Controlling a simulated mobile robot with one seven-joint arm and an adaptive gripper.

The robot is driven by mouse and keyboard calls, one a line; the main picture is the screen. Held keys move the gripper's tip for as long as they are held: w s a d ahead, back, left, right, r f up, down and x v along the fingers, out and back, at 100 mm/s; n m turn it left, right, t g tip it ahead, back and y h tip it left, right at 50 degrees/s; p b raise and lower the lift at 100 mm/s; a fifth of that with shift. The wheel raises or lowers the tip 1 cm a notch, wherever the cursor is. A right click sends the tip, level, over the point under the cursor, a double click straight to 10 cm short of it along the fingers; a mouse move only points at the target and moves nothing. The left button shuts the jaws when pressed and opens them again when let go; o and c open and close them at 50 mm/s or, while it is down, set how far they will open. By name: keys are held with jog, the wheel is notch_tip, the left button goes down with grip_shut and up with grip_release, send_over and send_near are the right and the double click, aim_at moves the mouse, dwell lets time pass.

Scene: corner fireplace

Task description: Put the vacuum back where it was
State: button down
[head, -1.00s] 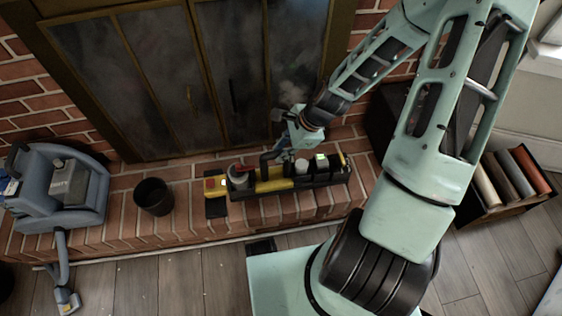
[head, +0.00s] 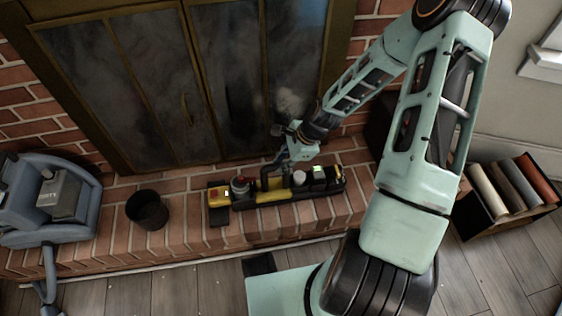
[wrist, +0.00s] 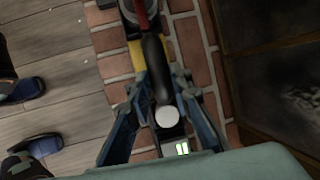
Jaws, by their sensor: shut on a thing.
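A long black-and-yellow device (head: 268,196), which looks like a vacuum lying flat, rests along the brick hearth in front of the fireplace doors. It has a red-and-grey round part at its left, a white cap and a small lit green display at its right. My gripper (head: 284,166) is over its middle, shut on its black handle. In the wrist view the handle (wrist: 153,52) runs between the fingers of my gripper (wrist: 155,84), with the white cap (wrist: 167,116) just below. The device appears to touch the hearth. The fingertips are partly hidden in the head view.
A blue-grey cleaning machine (head: 50,203) with a hose stands on the left of the hearth. A black bin (head: 147,210) stands between it and the device. A box of rolls (head: 505,190) is at the right. Blue shoes (wrist: 24,89) show on the wood floor in the wrist view.

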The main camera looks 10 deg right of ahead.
jog(key=shift+w, duration=0.1)
jog(key=c, duration=1.7)
grip_release()
jog(key=shift+c, duration=0.2)
jog(key=p+v, duration=0.5)
jog(key=v, duration=0.7)
jog(key=shift+r, duration=0.15)
